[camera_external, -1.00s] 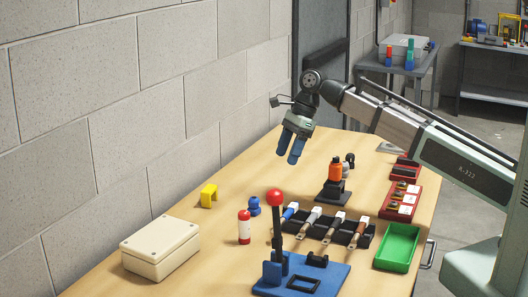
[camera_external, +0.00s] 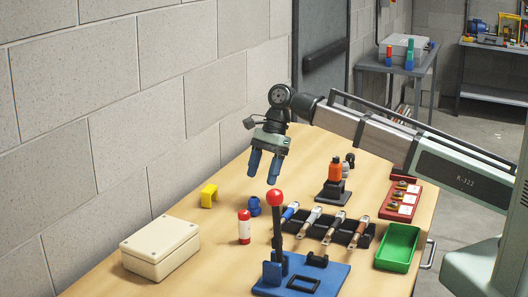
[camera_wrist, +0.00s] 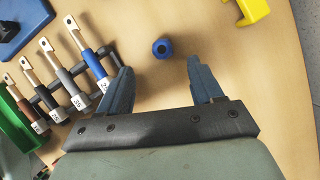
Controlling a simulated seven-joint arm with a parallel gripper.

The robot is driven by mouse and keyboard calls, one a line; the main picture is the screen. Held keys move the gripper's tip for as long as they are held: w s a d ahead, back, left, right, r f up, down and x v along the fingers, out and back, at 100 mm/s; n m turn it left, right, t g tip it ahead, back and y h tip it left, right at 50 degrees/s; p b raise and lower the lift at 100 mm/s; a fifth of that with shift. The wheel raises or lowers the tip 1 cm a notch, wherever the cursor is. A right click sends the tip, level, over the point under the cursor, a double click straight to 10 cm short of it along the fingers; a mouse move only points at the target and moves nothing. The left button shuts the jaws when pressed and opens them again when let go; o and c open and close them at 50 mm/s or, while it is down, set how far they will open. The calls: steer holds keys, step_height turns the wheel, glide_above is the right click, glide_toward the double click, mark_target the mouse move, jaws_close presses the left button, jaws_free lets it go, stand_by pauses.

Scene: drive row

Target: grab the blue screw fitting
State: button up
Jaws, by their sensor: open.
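The blue screw fitting (camera_external: 254,206) stands on the wooden table, between a yellow bracket and a red-and-white cylinder. In the wrist view the blue fitting (camera_wrist: 162,48) lies ahead of my fingers, in line with the gap between them and a little nearer the left finger. My gripper (camera_external: 264,166) is open and empty, pointing down above the table, just above and beyond the fitting in the external view. In the wrist view my gripper (camera_wrist: 160,82) shows its two blue-grey fingers spread wide, with bare table between them.
The yellow bracket (camera_external: 209,195) and the red-and-white cylinder (camera_external: 244,227) flank the fitting. A rack (camera_external: 330,228) of several handled tools, a red-knobbed lever (camera_external: 275,198) and a cream box (camera_external: 160,247) stand nearby. A green tray (camera_external: 398,248) is at the right.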

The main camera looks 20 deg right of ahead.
mark_target(254, 202)
steer(key=shift+x, duration=4.65)
steer(key=shift+w, duration=0.2)
steer(key=shift+c, duration=0.3)
steer(key=c, duration=1.1)
steer(key=shift+r, duration=0.1)
